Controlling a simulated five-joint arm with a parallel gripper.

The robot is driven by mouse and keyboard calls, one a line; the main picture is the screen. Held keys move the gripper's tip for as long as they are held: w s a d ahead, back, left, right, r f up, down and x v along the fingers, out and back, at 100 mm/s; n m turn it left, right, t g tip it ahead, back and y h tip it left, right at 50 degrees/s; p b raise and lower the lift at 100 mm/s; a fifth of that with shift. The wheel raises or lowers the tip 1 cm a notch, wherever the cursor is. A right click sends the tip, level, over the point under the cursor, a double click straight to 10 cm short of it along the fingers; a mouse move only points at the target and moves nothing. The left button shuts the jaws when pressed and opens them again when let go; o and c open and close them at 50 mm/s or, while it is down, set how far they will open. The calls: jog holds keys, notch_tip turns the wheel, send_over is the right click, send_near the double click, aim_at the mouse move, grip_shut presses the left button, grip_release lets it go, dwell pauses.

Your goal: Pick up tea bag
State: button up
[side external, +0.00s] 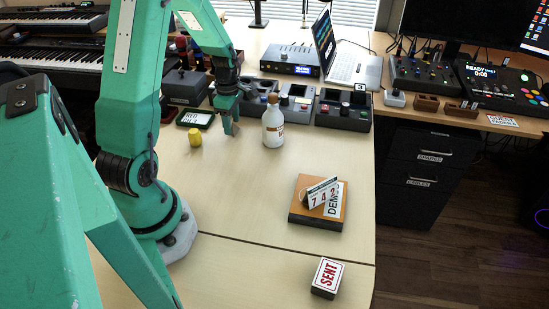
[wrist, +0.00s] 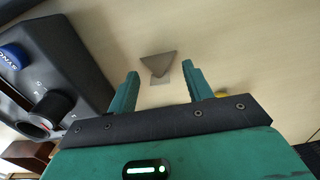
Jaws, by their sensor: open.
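The tea bag (wrist: 158,64) is a brownish pyramid with a small pale tag (wrist: 162,82) at its near side. In the wrist view it lies on the light wooden table just beyond the fingertips, centred between them. My gripper (wrist: 160,72) is open, with a green finger on each side and nothing held. In the side external view my gripper (side external: 230,122) points down close above the table. A small part of the tea bag (side external: 237,130) shows beside the fingers there; the rest is hidden behind them.
A white bottle (side external: 273,127) stands to the right of my gripper, and a yellow cylinder (side external: 195,138) to the left. Dark control boxes (side external: 343,112) line the back.

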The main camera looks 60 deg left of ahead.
grip_shut()
jog(key=shift+r, duration=0.1)
dwell(0.3)
jog(key=shift+r, duration=4.9)
